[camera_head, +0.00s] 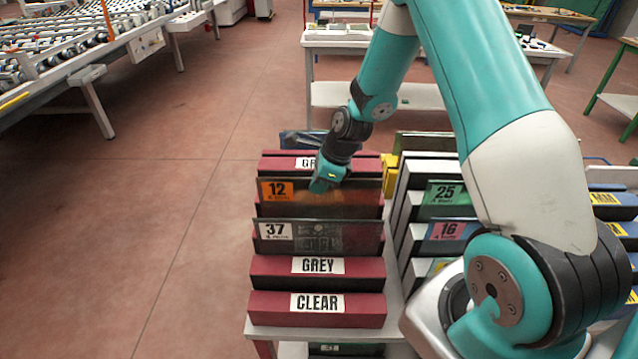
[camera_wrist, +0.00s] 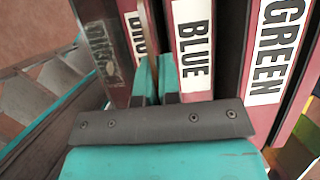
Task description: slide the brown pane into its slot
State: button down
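The brown pane (camera_head: 320,198), with an orange "12" label, stands upright across the red slotted rack (camera_head: 265,308) in the head view. In the wrist view it shows nearly edge-on as a thin brown strip (camera_wrist: 147,30) between my fingers. My gripper (camera_head: 328,183) is shut on its top edge near the middle. The strip crosses a partly hidden label beginning "BR" (camera_wrist: 135,32), left of the "BLUE" block (camera_wrist: 194,40). The pane's lower edge is hidden, so I cannot tell whether it is in a slot.
A grey pane (camera_head: 335,238) labelled "37" stands just in front. The "GREY" (camera_head: 283,268) and "CLEAR" blocks are nearer; the "GREEN" block (camera_wrist: 271,60) is farther back. A second rack with labelled panes (camera_head: 440,200) is close on the right. Open floor lies left.

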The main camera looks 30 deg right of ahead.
jog(key=shift+f, duration=0.3)
jog(key=c, duration=1.2)
grip_release()
jog(key=shift+c, duration=0.2)
jog(key=b+v, duration=0.3)
jog(key=v, duration=1.4)
jog(key=shift+r, duration=0.2)
jog(key=shift+s, duration=0.1)
